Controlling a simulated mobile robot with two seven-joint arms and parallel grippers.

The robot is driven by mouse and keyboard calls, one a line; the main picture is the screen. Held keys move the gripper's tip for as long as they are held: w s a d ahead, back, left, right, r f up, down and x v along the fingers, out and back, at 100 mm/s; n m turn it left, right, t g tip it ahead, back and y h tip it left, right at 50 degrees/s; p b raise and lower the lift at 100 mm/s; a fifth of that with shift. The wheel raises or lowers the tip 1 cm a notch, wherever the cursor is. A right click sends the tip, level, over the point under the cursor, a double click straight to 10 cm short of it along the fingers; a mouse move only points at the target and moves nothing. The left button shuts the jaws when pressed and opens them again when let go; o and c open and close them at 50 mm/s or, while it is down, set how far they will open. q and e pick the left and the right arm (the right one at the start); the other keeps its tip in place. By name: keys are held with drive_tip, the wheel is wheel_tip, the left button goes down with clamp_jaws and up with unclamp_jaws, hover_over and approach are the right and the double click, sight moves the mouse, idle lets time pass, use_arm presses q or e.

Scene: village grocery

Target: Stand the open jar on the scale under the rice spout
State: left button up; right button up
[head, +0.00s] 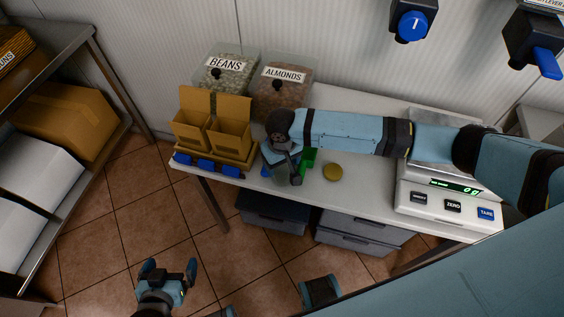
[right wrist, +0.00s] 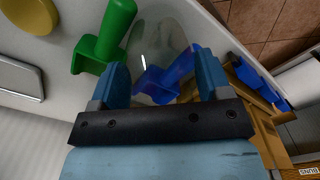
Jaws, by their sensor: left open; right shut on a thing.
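The clear open jar (right wrist: 155,32) is between the fingers of my right gripper (right wrist: 165,85) in the right wrist view. In the head view my right gripper (head: 287,165) is shut on it near the table's front edge, hiding much of it. The scale (head: 410,199) stands at the right of the table, partly behind my right arm, its display lit and apparently reading zero. Two dispensers with blue parts (head: 412,25) (head: 545,62) hang above; I cannot tell which is the rice spout. My left gripper (head: 168,275) is open and empty over the floor.
A yellow lid (head: 332,172) lies right of the jar. A green scoop (right wrist: 100,45) and a blue scoop (right wrist: 168,75) are beside the jar. Bean (head: 225,70) and almond (head: 282,85) bins and a cardboard holder (head: 212,135) stand left. Table is bare between lid and scale.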

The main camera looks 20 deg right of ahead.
drive_tip(key=shift+f, duration=0.2)
drive_tip(key=o, duration=0.6)
drive_tip(key=shift+f, duration=0.1)
drive_tip(key=o, duration=0.4)
drive_tip(key=shift+o, duration=0.2)
